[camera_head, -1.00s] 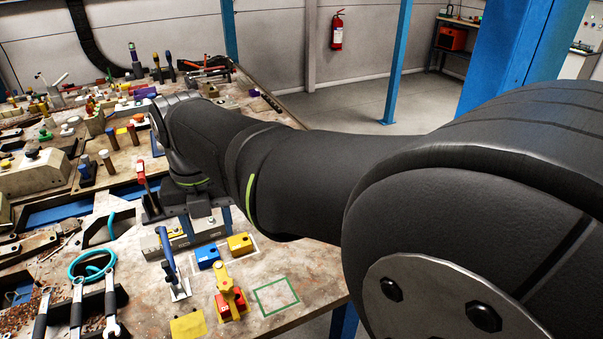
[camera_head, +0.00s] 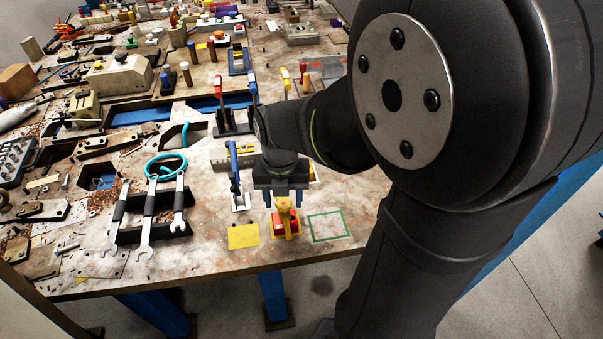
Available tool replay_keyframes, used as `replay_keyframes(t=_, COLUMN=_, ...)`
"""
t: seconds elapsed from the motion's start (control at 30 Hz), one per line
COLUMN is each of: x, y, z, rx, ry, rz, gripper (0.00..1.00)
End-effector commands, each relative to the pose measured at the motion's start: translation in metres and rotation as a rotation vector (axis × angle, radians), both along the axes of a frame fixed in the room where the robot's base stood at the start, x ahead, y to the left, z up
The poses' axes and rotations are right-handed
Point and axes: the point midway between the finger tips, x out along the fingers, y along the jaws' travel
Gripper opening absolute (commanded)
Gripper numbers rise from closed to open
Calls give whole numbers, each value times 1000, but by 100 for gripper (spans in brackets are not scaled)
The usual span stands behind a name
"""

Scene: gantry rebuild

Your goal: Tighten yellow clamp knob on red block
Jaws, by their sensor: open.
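The red block sits in a yellow holder. My gripper (camera_head: 284,203) points down just behind and above the knob in the picture, with its dark fingers close to it. The fingers look apart; whether they touch the knob I cannot tell. My gripper body hides most of what lies behind it, including the blue and yellow blocks.
A yellow square (camera_head: 243,236) lies left of the red block, and a green outlined square (camera_head: 329,226) lies right of it. A blue-handled toggle clamp (camera_head: 235,170) stands to the left. Wrenches (camera_head: 150,215) lie further left. Red-handled clamps (camera_head: 219,100) stand behind.

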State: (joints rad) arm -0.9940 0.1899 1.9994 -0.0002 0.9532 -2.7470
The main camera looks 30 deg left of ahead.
Motion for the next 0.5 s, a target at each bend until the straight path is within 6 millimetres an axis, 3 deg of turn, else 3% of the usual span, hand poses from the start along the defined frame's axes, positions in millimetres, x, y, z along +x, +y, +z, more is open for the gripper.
replay_keyframes(t=0.2, x=0, y=0, z=0, rx=1, ry=-1, rz=0, gripper=49)
replay_keyframes(t=0.4, x=0, y=0, z=0, rx=1, ry=-1, rz=0, gripper=14)
replay_keyframes(t=0.5, x=0, y=0, z=0, rx=1, ry=-1, rz=-1, gripper=14)
